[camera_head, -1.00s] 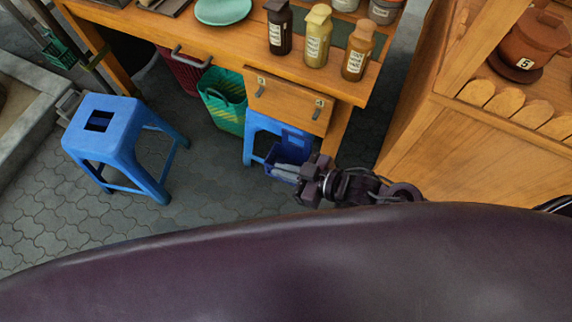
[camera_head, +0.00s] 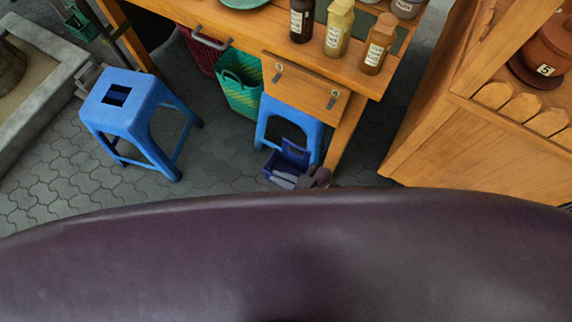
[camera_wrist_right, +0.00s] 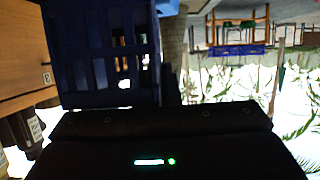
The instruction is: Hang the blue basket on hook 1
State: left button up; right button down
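The dark blue basket (camera_head: 292,158) is below the table's drawer, in front of a blue stool, in the head view. My right gripper (camera_head: 305,178) is at its lower right side, mostly hidden by my large dark body part. In the right wrist view the slatted blue basket (camera_wrist_right: 105,45) fills the upper left, close against the dark gripper body. The gripper appears shut on the basket; its fingertips are hidden. Hook 1 cannot be identified. My left gripper is not in view.
A wooden table (camera_head: 345,65) carries several bottles. Red (camera_head: 202,50) and green (camera_head: 240,82) baskets hang along its front. Blue stools stand at left (camera_head: 135,105) and under the drawer (camera_head: 283,115). A wooden cabinet (camera_head: 480,140) is at right. Paving between the left stool and basket is clear.

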jog(key=shift+s+a+p, duration=0.2)
jog(key=shift+s+a, duration=0.25)
jog(key=shift+s, duration=0.2)
jog(key=shift+s+a+p, duration=0.15)
jog(key=shift+s+a, duration=0.3)
jog(key=shift+s, duration=0.15)
